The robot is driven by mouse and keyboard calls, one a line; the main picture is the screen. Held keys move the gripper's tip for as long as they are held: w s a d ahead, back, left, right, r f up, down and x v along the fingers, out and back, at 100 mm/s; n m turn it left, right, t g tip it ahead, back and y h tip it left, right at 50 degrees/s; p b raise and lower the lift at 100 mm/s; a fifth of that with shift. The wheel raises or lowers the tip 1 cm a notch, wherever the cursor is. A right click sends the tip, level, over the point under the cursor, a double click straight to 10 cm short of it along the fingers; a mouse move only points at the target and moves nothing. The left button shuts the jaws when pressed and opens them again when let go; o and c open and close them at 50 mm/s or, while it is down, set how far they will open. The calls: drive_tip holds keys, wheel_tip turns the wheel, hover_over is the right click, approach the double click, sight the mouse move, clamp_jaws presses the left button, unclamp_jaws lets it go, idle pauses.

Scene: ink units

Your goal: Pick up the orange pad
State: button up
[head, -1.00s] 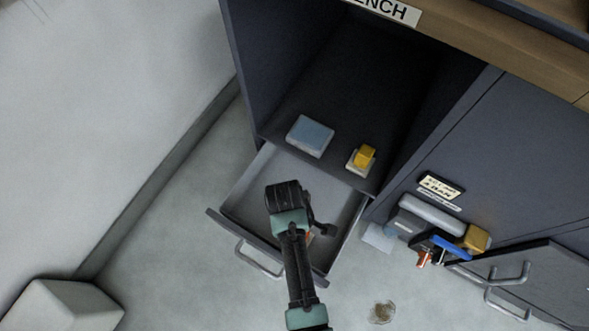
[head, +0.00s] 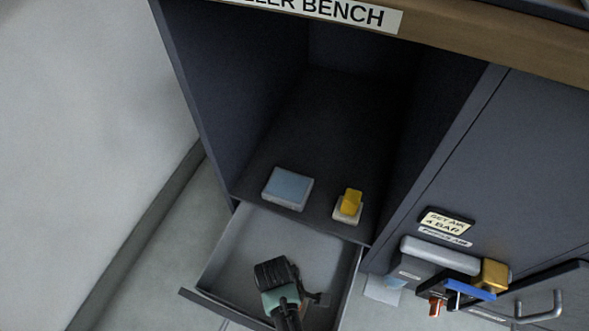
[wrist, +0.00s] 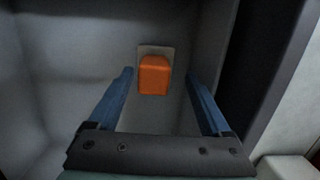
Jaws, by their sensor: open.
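The orange pad (wrist: 154,75) shows in the wrist view as an orange block on a pale backing (wrist: 156,49). It lies inside the open drawer (head: 229,262). My gripper (wrist: 163,83) is open, with its two blue fingers apart and the pad showing between and beyond their tips. I cannot tell how far the tips are from the pad. In the head view my gripper (head: 305,298) is over the drawer, and the pad is hidden behind my arm.
Above the drawer, a shelf holds a blue block (head: 287,188) and a yellow block (head: 351,201) on a pale base. To the right, a cabinet front carries a grey unit with a blue lever (head: 470,289) and a yellow block (head: 495,274). The drawer walls surround my gripper.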

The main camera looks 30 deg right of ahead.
drive_tip(key=f+b, duration=0.3)
drive_tip(key=d+f+b, duration=0.1)
drive_tip(key=f, duration=0.1)
drive_tip(key=shift+b, duration=0.3)
drive_tip(key=shift+r, duration=0.1)
drive_tip(key=shift+c, duration=0.3)
clamp_jaws()
